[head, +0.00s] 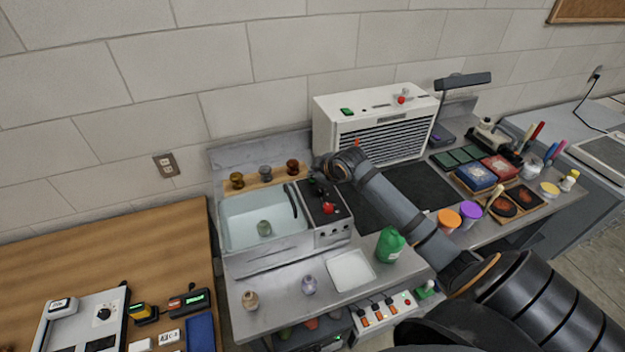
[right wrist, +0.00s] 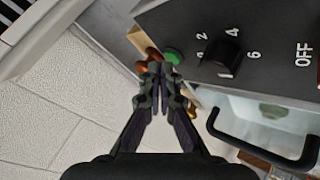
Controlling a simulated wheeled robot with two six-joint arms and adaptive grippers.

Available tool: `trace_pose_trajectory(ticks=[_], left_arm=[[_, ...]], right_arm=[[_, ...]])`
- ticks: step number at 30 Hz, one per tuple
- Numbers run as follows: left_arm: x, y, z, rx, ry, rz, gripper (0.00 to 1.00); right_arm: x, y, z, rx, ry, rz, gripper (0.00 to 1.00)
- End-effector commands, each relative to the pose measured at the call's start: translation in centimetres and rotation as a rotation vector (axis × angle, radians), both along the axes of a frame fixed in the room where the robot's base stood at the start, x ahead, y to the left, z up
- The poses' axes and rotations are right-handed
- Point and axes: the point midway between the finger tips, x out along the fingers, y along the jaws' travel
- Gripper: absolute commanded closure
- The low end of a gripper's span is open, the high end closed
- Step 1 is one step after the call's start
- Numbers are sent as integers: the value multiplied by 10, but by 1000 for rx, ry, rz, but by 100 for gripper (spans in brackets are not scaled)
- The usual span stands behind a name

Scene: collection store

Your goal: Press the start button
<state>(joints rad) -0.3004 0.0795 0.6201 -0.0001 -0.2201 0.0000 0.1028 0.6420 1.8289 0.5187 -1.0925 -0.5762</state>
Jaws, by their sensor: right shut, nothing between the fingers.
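The grey control panel (head: 329,226) sits at the right end of the water-filled bath (head: 262,222) on the metal bench. In the right wrist view the panel (right wrist: 270,62) shows a black dial (right wrist: 222,58) with numbers around it and the word OFF. A round green button (right wrist: 173,56) is at the panel's corner, just beyond my fingertips. My right gripper (right wrist: 160,72) is shut and empty, its tips close to the green button; I cannot tell whether they touch. My left gripper is not in view.
A white louvred box (head: 378,122) with its own green switch stands behind the panel. Small knobs (head: 265,173) stand on a wooden strip behind the bath. A green bottle (head: 390,245) and white tray (head: 351,270) are in front.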

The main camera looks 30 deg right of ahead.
Motion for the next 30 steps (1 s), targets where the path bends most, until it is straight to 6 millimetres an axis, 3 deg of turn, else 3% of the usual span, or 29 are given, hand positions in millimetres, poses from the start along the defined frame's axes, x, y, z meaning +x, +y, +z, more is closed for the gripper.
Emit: trace_pose_trajectory(ticks=[30], left_arm=[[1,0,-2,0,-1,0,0]], right_arm=[[0,0,-9,-1,1,-1,100]])
